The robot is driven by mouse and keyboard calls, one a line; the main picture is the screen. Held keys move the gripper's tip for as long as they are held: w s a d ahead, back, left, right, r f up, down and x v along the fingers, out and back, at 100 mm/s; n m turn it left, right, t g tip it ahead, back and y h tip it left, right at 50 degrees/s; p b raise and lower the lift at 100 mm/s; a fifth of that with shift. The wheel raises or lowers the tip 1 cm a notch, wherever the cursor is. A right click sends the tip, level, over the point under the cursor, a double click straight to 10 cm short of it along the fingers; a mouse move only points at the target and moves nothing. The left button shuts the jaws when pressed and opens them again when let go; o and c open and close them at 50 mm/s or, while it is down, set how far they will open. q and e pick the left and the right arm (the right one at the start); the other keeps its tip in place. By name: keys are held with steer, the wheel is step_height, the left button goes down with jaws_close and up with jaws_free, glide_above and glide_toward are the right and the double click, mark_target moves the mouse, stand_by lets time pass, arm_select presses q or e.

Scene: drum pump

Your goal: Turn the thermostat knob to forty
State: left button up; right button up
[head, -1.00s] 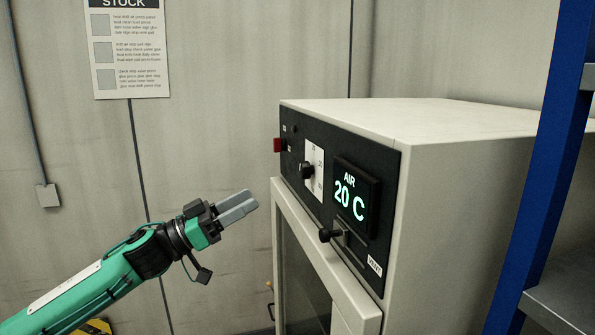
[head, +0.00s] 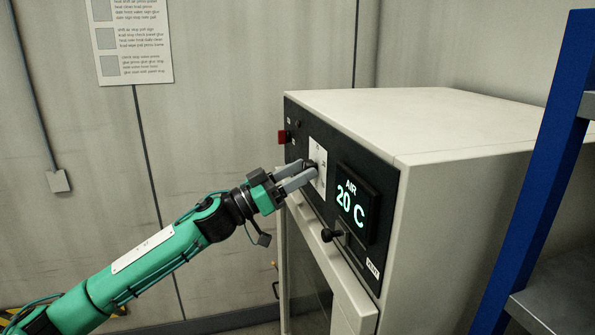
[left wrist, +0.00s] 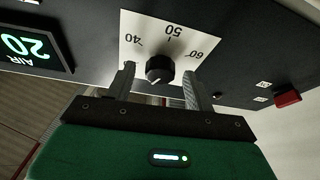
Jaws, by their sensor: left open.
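The black thermostat knob (left wrist: 159,67) sits on a white dial plate (left wrist: 178,28) marked 40, 50 and 60, on the oven's dark panel. A pale mark on the knob points down and slightly left in the left wrist view, away from those numbers. My left gripper (head: 308,171) is open at the dial, with its fingers on either side of the knob. In the left wrist view a gap shows between each finger and the knob. In the head view the fingers hide most of the knob. The display (head: 351,200) reads AIR 20 C. My right gripper is out of view.
A black vent lever (head: 331,235) sticks out below the display. A red switch (left wrist: 288,98) is on the panel beyond the dial. A blue shelf post (head: 535,180) stands at the right. The space left of the oven is clear.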

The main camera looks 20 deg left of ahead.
arm_select(q)
steer(key=c, duration=1)
